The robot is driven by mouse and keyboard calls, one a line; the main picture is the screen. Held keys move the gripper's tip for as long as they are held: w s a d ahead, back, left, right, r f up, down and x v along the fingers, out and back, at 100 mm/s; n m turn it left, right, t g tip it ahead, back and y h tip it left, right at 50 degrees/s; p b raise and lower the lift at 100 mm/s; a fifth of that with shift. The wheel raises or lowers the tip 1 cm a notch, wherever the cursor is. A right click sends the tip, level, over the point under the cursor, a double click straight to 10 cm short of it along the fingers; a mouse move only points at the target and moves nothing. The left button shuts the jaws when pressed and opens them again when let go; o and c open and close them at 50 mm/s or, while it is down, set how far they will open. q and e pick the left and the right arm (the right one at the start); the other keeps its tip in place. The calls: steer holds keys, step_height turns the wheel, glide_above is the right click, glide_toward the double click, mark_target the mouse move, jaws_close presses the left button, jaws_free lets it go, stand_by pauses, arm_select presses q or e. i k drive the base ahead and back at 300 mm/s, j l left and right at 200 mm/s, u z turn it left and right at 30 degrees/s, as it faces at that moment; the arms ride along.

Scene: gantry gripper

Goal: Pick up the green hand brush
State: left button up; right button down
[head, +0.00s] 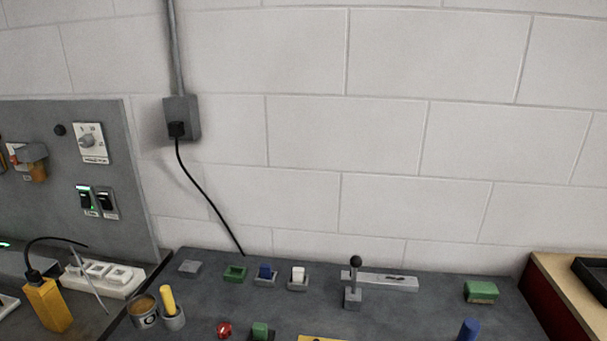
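A green block-like item with a tan lower edge, which looks like the green hand brush (480,291), lies at the right end of the dark grey bench top (420,312). Nothing touches it, and the bench around it is clear. Neither of my grippers is in the head view.
A grey lever with a black knob (354,283) stands left of the brush, before a grey bar (392,282). A blue cylinder (469,330) stands nearer the front. Small blocks and holders (265,275) line the back. A wooden-topped red cabinet (560,290) borders the right.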

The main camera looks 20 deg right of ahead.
mark_target(482, 293)
steer(key=z, duration=1.85)
